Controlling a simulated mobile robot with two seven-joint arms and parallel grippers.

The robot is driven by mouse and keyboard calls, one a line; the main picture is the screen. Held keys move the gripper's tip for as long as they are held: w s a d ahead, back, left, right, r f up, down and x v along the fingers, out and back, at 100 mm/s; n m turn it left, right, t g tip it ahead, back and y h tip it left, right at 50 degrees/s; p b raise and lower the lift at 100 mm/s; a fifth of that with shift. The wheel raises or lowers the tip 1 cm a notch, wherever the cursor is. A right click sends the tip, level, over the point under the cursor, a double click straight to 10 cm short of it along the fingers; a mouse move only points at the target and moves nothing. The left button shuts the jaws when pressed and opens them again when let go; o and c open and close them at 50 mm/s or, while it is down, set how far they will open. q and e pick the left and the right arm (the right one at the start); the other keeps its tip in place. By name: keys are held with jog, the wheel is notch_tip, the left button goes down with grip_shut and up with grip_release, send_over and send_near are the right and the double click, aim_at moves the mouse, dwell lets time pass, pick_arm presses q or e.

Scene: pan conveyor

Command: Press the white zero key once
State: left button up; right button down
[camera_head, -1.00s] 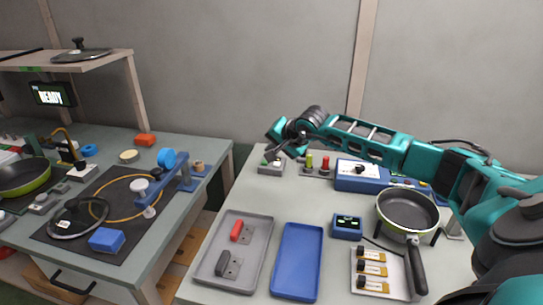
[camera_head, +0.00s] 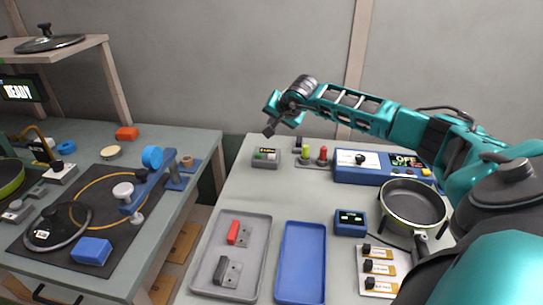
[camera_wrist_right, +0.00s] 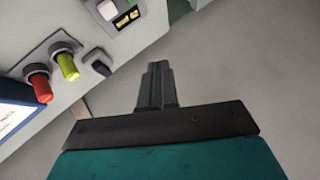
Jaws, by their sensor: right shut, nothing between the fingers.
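The white zero key (camera_head: 271,156) is on a small grey box (camera_head: 266,163) with a dark display and a green key, at the back left of the right-hand table. In the right wrist view the white key (camera_wrist_right: 106,10) shows at the top left, beside the display. My right gripper (camera_head: 269,131) is shut and empty, with its fingertips pointing down in the air above and behind the box in the picture. In the right wrist view the shut fingertips (camera_wrist_right: 157,66) are apart from the key. My left gripper is not in view.
Green and red posts (camera_head: 323,156) stand right of the box, beside a blue device (camera_head: 360,170). A pan (camera_head: 412,205), a grey tray (camera_head: 262,250), a blue tray (camera_head: 301,262) and a small display unit (camera_head: 350,224) lie nearer.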

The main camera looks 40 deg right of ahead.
aim_at(273, 157)
jog(key=shift+f+b, duration=2.75)
jog(key=shift+f, duration=1.45)
jog(key=shift+f+b, duration=0.45)
jog(key=shift+b, duration=0.05)
jog(key=shift+f+b, duration=0.5)
jog(key=shift+r, duration=0.1)
jog(key=shift+r+p, duration=0.55)
jog(key=shift+r, duration=0.25)
